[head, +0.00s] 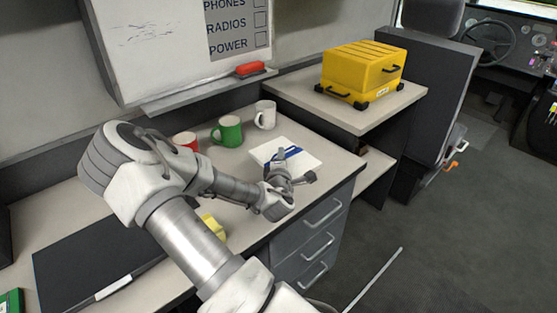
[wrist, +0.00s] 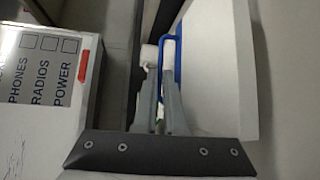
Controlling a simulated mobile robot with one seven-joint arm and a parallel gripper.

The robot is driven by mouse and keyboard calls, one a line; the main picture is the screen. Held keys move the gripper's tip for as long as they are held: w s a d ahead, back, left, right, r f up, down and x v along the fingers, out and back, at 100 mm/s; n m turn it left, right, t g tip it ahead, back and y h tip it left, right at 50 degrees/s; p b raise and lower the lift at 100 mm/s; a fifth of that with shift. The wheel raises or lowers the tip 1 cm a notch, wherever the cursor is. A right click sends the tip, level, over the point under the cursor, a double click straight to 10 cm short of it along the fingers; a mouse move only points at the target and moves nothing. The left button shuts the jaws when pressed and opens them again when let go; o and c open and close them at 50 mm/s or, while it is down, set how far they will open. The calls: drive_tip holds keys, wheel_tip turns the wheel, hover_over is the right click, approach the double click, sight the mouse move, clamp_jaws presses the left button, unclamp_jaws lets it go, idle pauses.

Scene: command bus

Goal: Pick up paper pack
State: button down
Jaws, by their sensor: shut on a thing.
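In the wrist view, the pack (wrist: 212,70) fills the right of centre as a large pale block. The fingers (wrist: 160,70) are close together at its blue band. Part of the pack is hidden behind my gripper in the head view. I cannot tell whether the pack touches the desk.
A green mug (head: 230,131), a white mug (head: 265,115) and a red mug (head: 185,141) stand left of the pack. A yellow case (head: 362,68) sits on the raised shelf behind. A whiteboard (head: 160,45) hangs on the wall. Drawers (head: 318,235) are below the desk edge.

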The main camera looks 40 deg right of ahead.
drive_tip(key=s+r+p, duration=0.6)
drive_tip(key=s+p, duration=0.1)
drive_tip(key=s, duration=0.3)
drive_tip(key=shift+a, duration=0.25)
